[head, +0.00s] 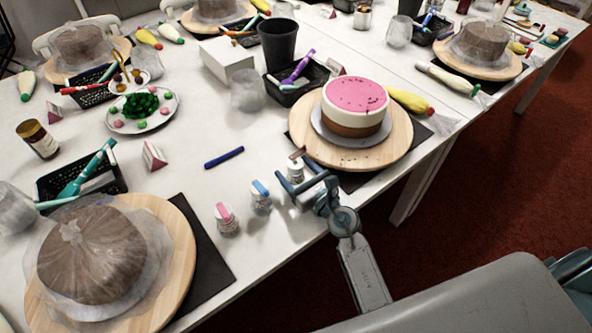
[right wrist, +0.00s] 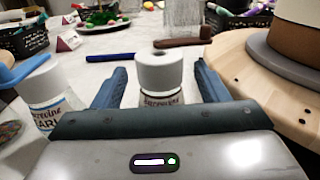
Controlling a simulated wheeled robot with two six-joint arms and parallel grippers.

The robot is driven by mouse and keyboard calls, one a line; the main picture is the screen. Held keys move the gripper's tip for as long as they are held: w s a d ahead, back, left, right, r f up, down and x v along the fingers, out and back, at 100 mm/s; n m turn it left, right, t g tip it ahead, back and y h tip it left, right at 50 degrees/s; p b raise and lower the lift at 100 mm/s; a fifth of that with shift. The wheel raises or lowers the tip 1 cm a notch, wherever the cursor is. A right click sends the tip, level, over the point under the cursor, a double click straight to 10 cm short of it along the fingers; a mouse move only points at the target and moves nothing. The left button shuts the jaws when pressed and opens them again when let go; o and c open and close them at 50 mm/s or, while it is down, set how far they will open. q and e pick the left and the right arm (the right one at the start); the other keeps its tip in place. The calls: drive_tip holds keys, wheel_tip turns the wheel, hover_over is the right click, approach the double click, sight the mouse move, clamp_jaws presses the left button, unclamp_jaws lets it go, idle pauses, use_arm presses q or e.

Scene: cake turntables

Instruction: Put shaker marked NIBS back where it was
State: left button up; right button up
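A small white-capped shaker (head: 295,171) stands near the table's front edge, left of the round wooden board. Its label is only partly visible, so I cannot read NIBS on it. My right gripper (head: 305,187) is at this shaker; in the right wrist view the open fingers (right wrist: 158,90) are on either side of the white-capped shaker (right wrist: 160,75), with gaps visible. A blue-topped shaker (head: 261,196) and a pink-topped shaker (head: 227,219) stand to its left. A neighbouring shaker (right wrist: 48,98) shows at left in the right wrist view, its label partly reading "ARL". My left gripper is not in view.
A pink-topped cake (head: 357,96) with dark specks stands on a wooden turntable (head: 390,145) close to the right gripper. A blue pen (head: 224,157) lies behind the shakers. A wrapped cake (head: 92,255) is at front left. The table between has clear patches.

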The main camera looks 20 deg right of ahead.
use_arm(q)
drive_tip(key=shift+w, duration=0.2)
use_arm(e)
drive_tip(key=shift+s+d, duration=0.1)
drive_tip(key=shift+s, duration=0.1)
drive_tip(key=b+v, duration=0.1)
drive_tip(key=v, duration=0.9)
drive_tip(key=shift+r+b, duration=0.1)
drive_tip(key=shift+b, duration=0.25)
drive_tip(key=shift+v, duration=0.8)
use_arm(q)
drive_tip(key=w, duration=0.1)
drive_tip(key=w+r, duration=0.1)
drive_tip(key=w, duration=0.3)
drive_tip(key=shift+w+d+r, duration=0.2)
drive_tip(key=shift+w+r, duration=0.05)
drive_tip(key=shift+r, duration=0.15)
use_arm(e)
drive_tip(key=shift+r, duration=0.1)
